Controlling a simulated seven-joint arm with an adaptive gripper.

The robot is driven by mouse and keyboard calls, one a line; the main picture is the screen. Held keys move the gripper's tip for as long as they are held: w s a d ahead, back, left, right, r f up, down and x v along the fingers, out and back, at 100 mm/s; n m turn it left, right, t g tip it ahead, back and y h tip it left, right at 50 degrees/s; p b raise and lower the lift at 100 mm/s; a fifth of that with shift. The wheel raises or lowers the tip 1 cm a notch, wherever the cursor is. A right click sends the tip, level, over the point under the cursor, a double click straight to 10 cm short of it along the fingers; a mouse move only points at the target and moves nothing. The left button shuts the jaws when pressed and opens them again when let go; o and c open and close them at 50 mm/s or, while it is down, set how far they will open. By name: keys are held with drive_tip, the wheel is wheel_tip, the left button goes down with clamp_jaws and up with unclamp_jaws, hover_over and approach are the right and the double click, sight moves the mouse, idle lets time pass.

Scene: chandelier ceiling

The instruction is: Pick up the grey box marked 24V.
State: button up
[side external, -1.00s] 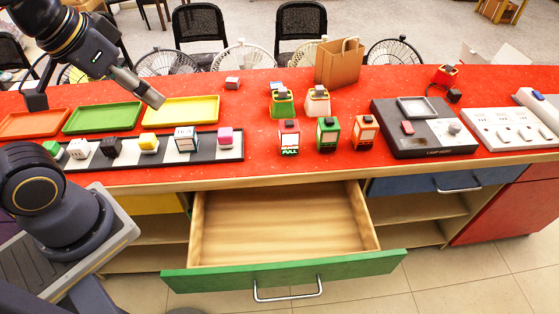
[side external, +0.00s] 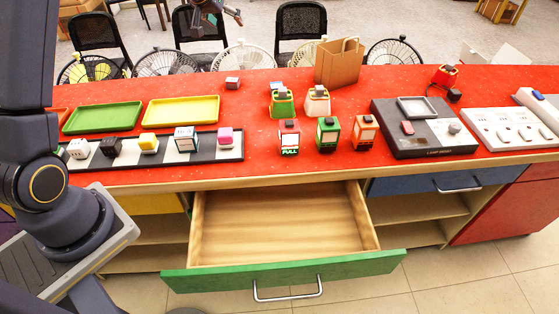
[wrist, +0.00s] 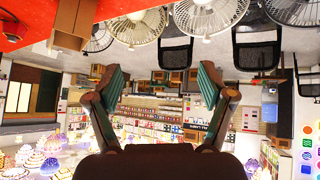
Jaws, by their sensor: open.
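No 24V marking is readable in either view. A small grey box (side external: 232,83) with a reddish face lies alone near the back edge of the red counter, left of the paper bag. A whitish-grey box with a dark-framed face (side external: 185,139) stands on the black-and-white strip. I cannot tell which one carries the mark. My gripper (wrist: 162,72) is open and empty in the wrist view, its fingers wide apart and facing the room. In the side view, part of my gripper (side external: 216,10) shows at the top edge, high above and apart from the counter.
A green tray (side external: 103,117) and a yellow tray (side external: 181,111) lie behind the strip (side external: 167,155). Several labelled boxes stand mid-counter near the paper bag (side external: 339,63). A black panel (side external: 436,143) and a white socket strip (side external: 507,128) are right. The drawer (side external: 283,225) is open and empty.

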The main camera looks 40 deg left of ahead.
drive_tip(key=n+g, duration=0.2)
approach(231, 79)
drive_tip(key=x, duration=0.3)
drive_tip(key=shift+f, duration=0.45)
drive_tip(key=shift+x, duration=3.05)
drive_tip(key=shift+w+d+r, duration=0.1)
drive_tip(key=shift+w, duration=0.1)
drive_tip(key=c, duration=1.3)
